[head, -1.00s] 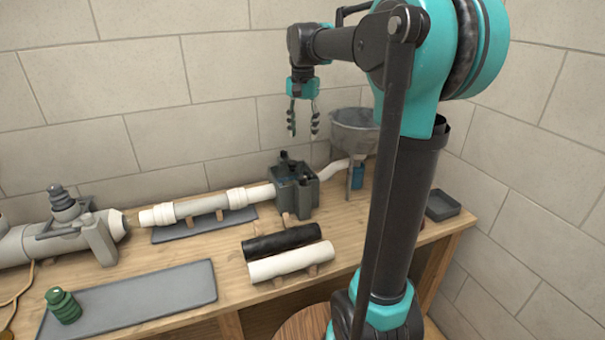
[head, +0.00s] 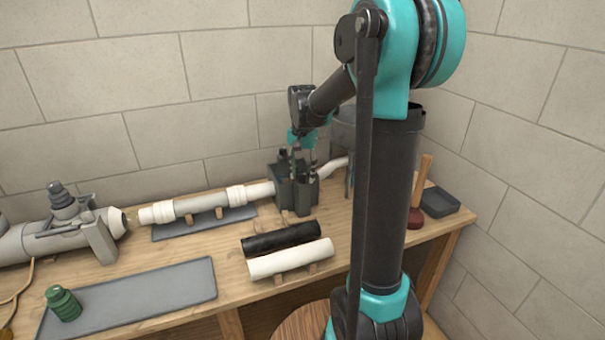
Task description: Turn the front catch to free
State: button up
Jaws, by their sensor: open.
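A dark grey clamp block (head: 297,195) stands on the bench at the right end of the white pipe run. Upright dark parts stick up from its top; which of them is the front catch, and how it is turned, I cannot tell. My gripper (head: 303,168) is open and reaches down from above over the top of the block. Its fingers overlap the block's dark upper parts, so I cannot tell whether they touch.
A white pipe (head: 205,206) on wooden rests runs left from the block. A black tube (head: 281,239) and a white tube (head: 290,259) lie in front. A plunger (head: 420,195) and grey tray (head: 440,202) stand right. A green stacked piece (head: 63,303) sits front left on a grey mat (head: 150,300).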

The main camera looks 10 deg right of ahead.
jog(key=shift+f, duration=0.1)
jog(key=shift+c, duration=0.5)
grip_shut()
jog(key=shift+n, duration=0.4)
jog(key=n, duration=1.3)
jog(key=shift+n, duration=2)
